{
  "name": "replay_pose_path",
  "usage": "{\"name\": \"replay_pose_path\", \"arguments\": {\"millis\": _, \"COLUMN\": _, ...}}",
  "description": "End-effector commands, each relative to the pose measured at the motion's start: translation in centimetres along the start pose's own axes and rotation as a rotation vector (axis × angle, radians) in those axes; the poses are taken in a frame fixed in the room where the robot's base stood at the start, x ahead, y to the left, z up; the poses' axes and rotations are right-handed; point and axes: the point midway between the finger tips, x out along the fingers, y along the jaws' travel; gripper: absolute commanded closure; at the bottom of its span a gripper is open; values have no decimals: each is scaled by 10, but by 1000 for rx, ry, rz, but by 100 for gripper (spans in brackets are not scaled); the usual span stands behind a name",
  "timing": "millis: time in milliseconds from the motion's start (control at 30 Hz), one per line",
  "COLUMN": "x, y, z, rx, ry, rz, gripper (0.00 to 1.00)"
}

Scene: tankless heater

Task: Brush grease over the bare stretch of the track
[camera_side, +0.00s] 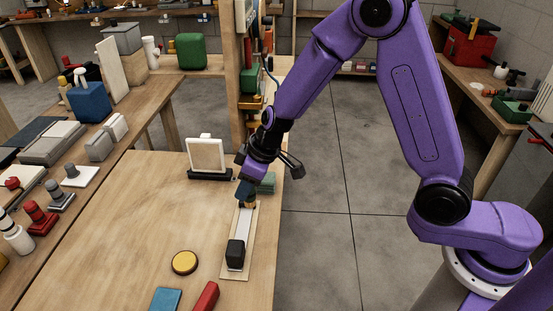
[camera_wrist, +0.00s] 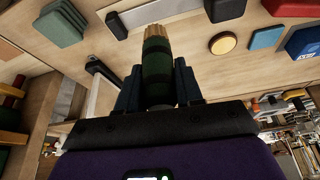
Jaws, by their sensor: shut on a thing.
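The track (camera_side: 244,223) is a pale grey strip on a light wooden board, running along the bench. A black block (camera_side: 235,254) sits at its near end, and a small dark piece (camera_wrist: 117,25) shows at its other end in the wrist view. My gripper (camera_side: 247,193) is above the far end of the track. It is shut on a brush (camera_wrist: 156,65) with a dark green handle and tan bristles, pointing away from the wrist camera. The bristles appear close to the track's far end; I cannot tell whether they touch. No grease is clearly visible on the strip.
A yellow round tin (camera_side: 184,262) lies left of the track. A blue box (camera_side: 165,299) and a red box (camera_side: 206,297) are at the near edge. A framed pale panel (camera_side: 206,155) stands behind left; green pads (camera_side: 266,184) lie right of my gripper. The bench's left middle is clear.

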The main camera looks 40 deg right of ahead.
Motion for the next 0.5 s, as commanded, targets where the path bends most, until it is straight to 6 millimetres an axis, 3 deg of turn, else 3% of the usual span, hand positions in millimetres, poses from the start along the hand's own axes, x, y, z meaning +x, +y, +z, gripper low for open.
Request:
{"name": "replay_pose_path", "arguments": {"millis": 100, "x": 9, "y": -25, "z": -9, "rx": -71, "ry": 2, "rz": -29, "gripper": 95}}
{"name": "replay_pose_path", "arguments": {"millis": 200, "x": 12, "y": -35, "z": -12, "rx": -103, "ry": 3, "rz": -41, "gripper": 95}}
{"name": "replay_pose_path", "arguments": {"millis": 500, "x": 25, "y": -41, "z": -9, "rx": -115, "ry": 4, "rz": -50, "gripper": 95}}
